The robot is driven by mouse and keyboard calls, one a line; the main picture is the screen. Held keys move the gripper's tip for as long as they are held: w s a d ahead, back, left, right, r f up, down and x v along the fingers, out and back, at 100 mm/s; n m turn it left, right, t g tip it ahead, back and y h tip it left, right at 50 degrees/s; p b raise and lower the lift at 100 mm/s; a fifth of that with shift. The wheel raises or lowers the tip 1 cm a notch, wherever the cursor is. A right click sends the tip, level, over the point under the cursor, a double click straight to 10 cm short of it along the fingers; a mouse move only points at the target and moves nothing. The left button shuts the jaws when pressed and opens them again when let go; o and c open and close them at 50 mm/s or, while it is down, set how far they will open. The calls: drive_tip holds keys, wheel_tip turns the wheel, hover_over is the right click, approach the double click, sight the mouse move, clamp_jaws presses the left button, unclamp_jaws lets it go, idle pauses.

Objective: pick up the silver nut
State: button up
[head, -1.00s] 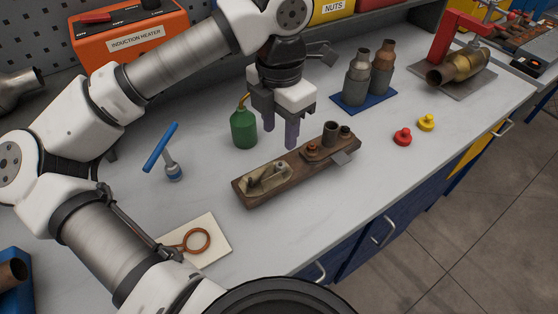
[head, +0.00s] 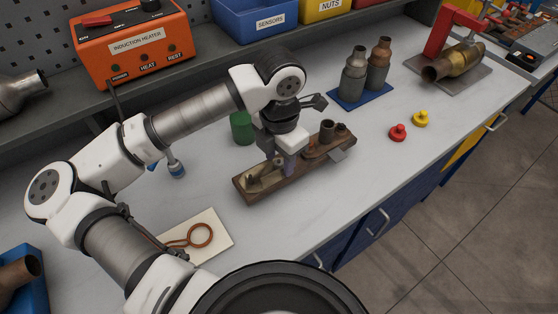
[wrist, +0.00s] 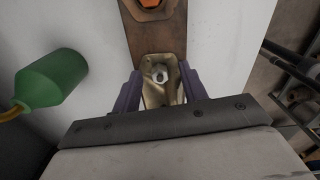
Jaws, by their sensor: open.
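The silver nut (wrist: 160,74) shows in the wrist view as a small pale ring inside a tan holder (wrist: 153,92) on the brown wooden board. In the head view the nut cannot be made out; the holder (head: 262,180) sits at the board's near left end. My gripper (wrist: 158,92) is open, with its two purple fingers on either side of the holder. In the head view my gripper (head: 283,166) is low over the board. Whether the fingers touch the holder cannot be told.
The brown board (head: 290,178) also carries rusty fittings (head: 327,134) at its far end. A green bottle (head: 241,127) stands left of my gripper. A card with a copper ring (head: 200,235) lies nearer. Red (head: 397,132) and yellow (head: 420,119) knobs stand to the right.

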clamp_jaws()
drive_tip(key=shift+r, duration=0.1)
